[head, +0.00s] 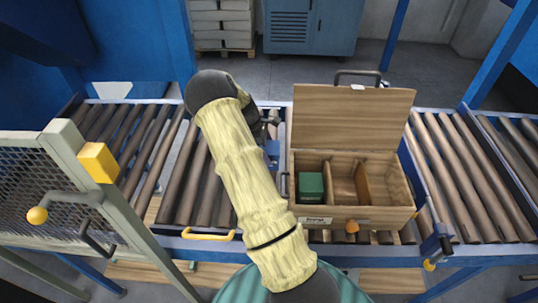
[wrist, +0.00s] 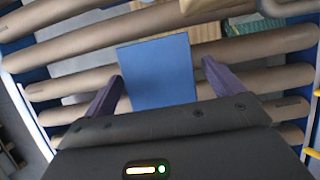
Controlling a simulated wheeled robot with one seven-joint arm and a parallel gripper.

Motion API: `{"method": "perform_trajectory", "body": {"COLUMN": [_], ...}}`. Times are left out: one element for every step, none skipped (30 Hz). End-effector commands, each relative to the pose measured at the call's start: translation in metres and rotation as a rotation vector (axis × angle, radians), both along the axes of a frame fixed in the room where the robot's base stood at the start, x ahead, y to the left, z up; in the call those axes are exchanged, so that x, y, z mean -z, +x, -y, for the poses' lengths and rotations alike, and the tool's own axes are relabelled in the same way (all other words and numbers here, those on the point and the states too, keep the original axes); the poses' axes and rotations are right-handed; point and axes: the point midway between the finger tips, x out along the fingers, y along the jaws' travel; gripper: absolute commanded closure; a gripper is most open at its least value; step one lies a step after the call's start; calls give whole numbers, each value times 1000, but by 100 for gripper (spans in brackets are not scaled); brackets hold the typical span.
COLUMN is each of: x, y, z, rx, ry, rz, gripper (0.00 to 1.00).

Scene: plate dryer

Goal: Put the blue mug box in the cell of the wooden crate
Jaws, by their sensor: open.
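The blue mug box (wrist: 158,72) lies on the rollers in the wrist view, its flat blue face toward the camera. My gripper (wrist: 163,70) is open, with one dark finger on each side of the box and a visible gap on both sides. I cannot tell how far the fingertips are above it. In the head view a small blue patch of the box (head: 272,148) shows beside my arm, just left of the crate. The wooden crate (head: 318,224) has its lid raised and several cells; a green box (head: 310,187) sits in the left cell. The middle and right cells look empty.
The roller conveyor (head: 470,180) runs across the view under the crate. The raised lid (head: 350,118) stands at the crate's back. A mesh guard (head: 40,190) with a yellow block (head: 98,162) is at the left. Rollers right of the crate are clear.

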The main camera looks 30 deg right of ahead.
Motion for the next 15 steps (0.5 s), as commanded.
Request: {"method": "perform_trajectory", "body": {"x": [5,9,15,19,22,26,27,28,29,29,29,29,29,29,29], "y": [-3,-4,-5,-6,-7,-7,-8,-8,-8,-8,-8,-8,-8,-8,-8], "z": [4,7,8,9,10,11,12,12,13,13,13,13,13,12,12], "rx": [1,1,1,1,0,-1,-1,-1,-1,-1,-1,-1,-1,-1,-1], "ry": [0,0,1,1,0,-1,0,-1,-1,0,0,0,0,0,0], "rz": [-5,-5,-4,-4,-4,-2,-2,-1,-1,0,0,0,0,0,0], "gripper": [7,7,7,7,7,7,7,7,7,7,7,7,7,7,7]}}
